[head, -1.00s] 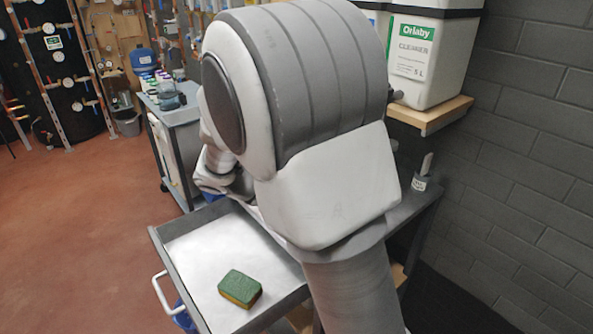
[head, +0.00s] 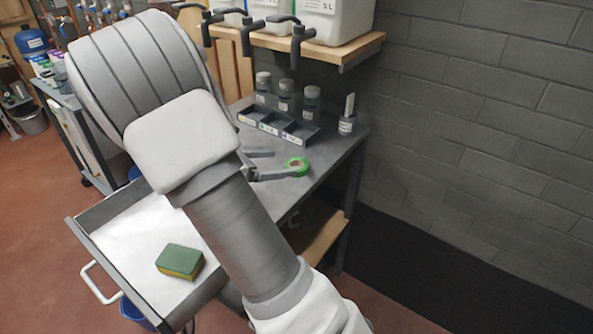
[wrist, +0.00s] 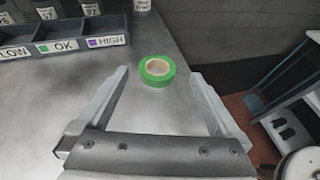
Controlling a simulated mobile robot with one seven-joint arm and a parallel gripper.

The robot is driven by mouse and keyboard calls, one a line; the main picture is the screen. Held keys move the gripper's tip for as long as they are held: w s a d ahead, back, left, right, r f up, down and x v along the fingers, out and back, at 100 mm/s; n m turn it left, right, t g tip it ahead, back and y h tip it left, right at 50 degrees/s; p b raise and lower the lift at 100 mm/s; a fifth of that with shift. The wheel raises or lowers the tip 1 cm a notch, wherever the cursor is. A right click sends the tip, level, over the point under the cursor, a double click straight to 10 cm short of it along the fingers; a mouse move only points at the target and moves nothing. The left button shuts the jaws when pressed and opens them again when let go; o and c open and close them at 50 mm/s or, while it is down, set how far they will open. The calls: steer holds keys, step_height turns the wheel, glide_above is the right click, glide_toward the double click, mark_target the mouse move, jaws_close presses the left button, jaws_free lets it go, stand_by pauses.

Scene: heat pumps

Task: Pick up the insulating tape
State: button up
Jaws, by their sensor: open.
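The insulating tape is a green roll (head: 303,169) with a pale core, lying flat on the grey bench top near its right edge. In the wrist view the tape (wrist: 157,81) is centred just ahead of the fingertips, whole and unobstructed. My gripper (head: 274,164) is low over the bench, left of the tape in the head view, with its fingers pointing toward it. In the wrist view my gripper (wrist: 160,74) is open and empty, one finger toward each side of the roll. Whether the tips reach past the roll's near edge is hard to tell.
Behind the tape stands a divided bin tray (head: 275,130) labelled LOW, OK and HIGH, with bottles (head: 286,94) behind it. A small labelled pot (head: 347,124) stands at the back right. A green-yellow sponge (head: 180,261) lies in the open drawer (head: 120,225).

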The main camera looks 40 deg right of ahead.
mark_target(302, 163)
steer(key=d+f+b, duration=0.1)
steer(key=d, duration=0.1)
steer(key=d+f, duration=0.2)
steer(key=shift+w+d+b, duration=0.15)
steer(key=shift+w+b, duration=0.05)
steer(key=shift+b, duration=0.2)
steer(key=shift+d+f, duration=0.15)
steer(key=shift+d, duration=0.3)
steer(key=c, duration=1.3)
steer(key=shift+o, duration=0.2)
